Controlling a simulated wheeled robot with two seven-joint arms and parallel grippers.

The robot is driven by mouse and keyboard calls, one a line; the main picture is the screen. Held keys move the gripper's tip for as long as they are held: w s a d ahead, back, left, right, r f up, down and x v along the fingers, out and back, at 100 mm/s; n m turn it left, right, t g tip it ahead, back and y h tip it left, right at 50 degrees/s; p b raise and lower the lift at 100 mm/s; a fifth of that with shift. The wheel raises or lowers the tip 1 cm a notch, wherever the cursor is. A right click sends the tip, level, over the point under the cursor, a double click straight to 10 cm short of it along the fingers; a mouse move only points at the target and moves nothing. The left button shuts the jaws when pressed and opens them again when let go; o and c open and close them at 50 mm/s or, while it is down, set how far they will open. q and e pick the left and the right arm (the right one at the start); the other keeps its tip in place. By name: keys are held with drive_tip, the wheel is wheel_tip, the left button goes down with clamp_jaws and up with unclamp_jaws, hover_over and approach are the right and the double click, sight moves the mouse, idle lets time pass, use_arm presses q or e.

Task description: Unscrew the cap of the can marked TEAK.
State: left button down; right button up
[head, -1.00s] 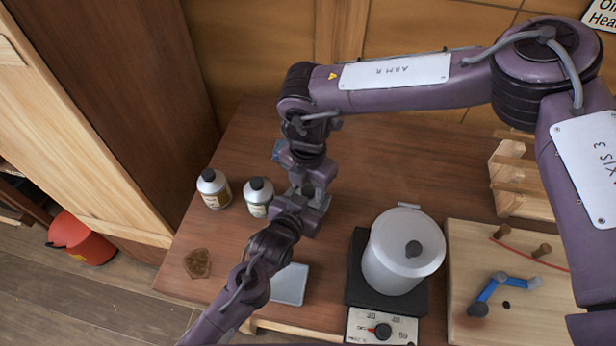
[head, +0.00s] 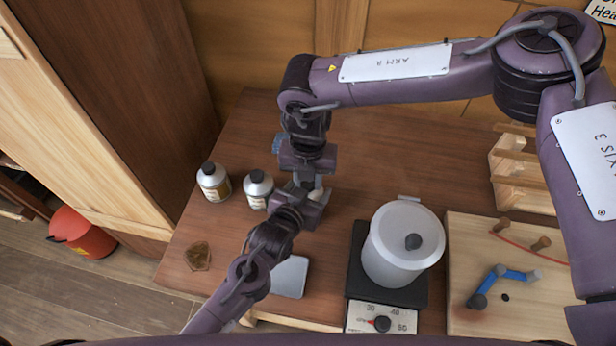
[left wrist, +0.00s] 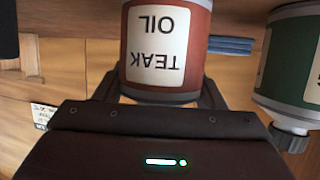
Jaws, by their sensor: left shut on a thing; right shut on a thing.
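The TEAK can (left wrist: 165,45) is red with a cream label reading TEAK OIL. It appears upside down in the left wrist view, between the fingers of my left gripper (left wrist: 165,92), which is shut on it. Its cap is hidden there. In the head view my left gripper (head: 308,206) is at the bench's middle, and the arms cover most of the can. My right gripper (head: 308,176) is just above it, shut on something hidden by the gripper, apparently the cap. I cannot tell whether the cap is still seated on the can.
Two capped cans (head: 213,182) (head: 258,189) stand close to the left of the grippers. A lidded pot (head: 400,245) stands on a hot plate (head: 358,285) to the right. A pale flat pad (head: 290,277) lies in front. The bench's left front is mostly clear.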

drive_tip(key=n, duration=0.4)
drive_tip(key=shift+n, duration=0.4)
drive_tip(key=o, duration=1.1)
drive_tip(key=shift+r, duration=0.1)
use_arm(q)
drive_tip(key=shift+r, duration=0.1)
use_arm(e)
drive_tip(key=shift+r, duration=2.2)
use_arm(q)
drive_tip(key=shift+c, duration=1.2)
unclamp_jaws()
